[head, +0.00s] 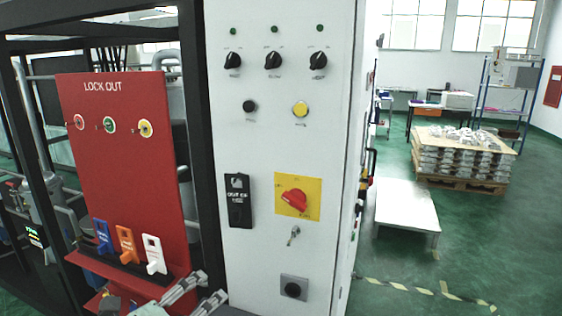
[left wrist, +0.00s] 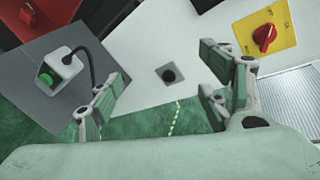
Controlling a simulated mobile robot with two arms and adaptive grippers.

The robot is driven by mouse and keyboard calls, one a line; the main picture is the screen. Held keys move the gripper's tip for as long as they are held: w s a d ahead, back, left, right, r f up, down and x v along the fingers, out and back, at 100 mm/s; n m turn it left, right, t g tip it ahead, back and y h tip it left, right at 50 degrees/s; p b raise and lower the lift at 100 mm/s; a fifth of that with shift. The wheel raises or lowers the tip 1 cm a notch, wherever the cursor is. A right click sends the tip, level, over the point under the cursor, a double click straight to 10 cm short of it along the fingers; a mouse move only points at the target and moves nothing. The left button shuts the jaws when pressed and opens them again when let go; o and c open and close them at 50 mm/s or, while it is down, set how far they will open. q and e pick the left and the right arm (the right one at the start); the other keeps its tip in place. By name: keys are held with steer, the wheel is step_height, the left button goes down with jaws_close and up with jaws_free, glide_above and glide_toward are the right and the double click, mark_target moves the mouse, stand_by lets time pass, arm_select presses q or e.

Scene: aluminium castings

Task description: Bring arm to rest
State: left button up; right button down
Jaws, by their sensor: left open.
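Behind the gap is the white cabinet front with a dark round socket (left wrist: 169,75). The red rotary switch (left wrist: 264,37) on its yellow plate is at the upper right, apart from the fingers. My right gripper is in neither view.
A red lockout board (head: 125,170) with blue, orange and white tags stands left of the cabinet. A grey-white box with a green button (left wrist: 58,68) and cable is left of the fingers. A low platform (head: 402,207) and a loaded pallet (head: 460,182) stand right, with open green floor around.

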arm_select(q)
steer(key=s+a+f+n+g+y, duration=0.2)
steer(key=s+f+n+g, duration=0.3)
steer(key=s+f+n, duration=0.75)
steer(key=s+a+f+n+g+y, duration=0.2)
steer(key=s+f+n+g, duration=0.3)
steer(key=s+f+n, duration=0.75)
step_height(320, 180, down, 32)
steer(key=b, duration=0.5)
steer(key=s+a+f+g+b, duration=0.2)
steer(key=s+a+f+b, duration=0.1)
steer(key=s+f, duration=1.4)
step_height(320, 180, down, 3)
steer(key=shift+b, duration=0.6)
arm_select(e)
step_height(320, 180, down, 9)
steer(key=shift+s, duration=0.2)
arm_select(q)
steer(key=shift+s, duration=0.1)
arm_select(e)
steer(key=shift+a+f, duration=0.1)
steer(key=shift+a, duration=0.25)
